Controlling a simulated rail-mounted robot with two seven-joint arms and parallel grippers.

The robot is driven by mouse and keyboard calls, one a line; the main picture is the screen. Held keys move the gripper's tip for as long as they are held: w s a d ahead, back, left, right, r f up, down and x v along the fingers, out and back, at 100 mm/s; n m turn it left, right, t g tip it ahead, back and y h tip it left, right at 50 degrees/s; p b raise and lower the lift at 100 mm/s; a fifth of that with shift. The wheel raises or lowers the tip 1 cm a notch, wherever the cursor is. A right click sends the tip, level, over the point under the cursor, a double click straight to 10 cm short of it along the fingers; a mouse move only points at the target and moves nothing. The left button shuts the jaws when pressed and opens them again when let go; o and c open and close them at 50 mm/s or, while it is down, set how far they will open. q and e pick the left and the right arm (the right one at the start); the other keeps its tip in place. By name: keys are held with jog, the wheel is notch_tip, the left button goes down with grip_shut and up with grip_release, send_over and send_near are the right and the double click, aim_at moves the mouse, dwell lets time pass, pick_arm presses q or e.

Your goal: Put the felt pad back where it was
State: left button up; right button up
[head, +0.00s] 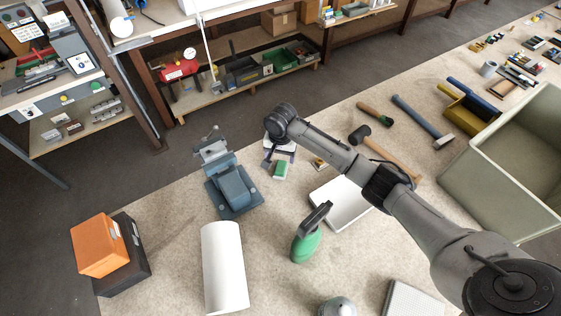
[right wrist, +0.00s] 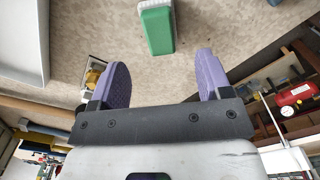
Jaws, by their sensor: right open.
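A small green and white block (head: 281,170), which may be the felt pad, lies on the workbench. It also shows in the right wrist view (right wrist: 157,28), just beyond the fingertips and apart from them. My left gripper is not in view.
A blue-grey vise (head: 232,188) stands left of the block. A white curved sheet (head: 224,268) and an orange box (head: 99,246) are at the left. A mallet (head: 393,153) lies beyond the arm.

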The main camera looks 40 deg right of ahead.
aim_at(280, 167)
jog(key=shift+r, duration=2.2)
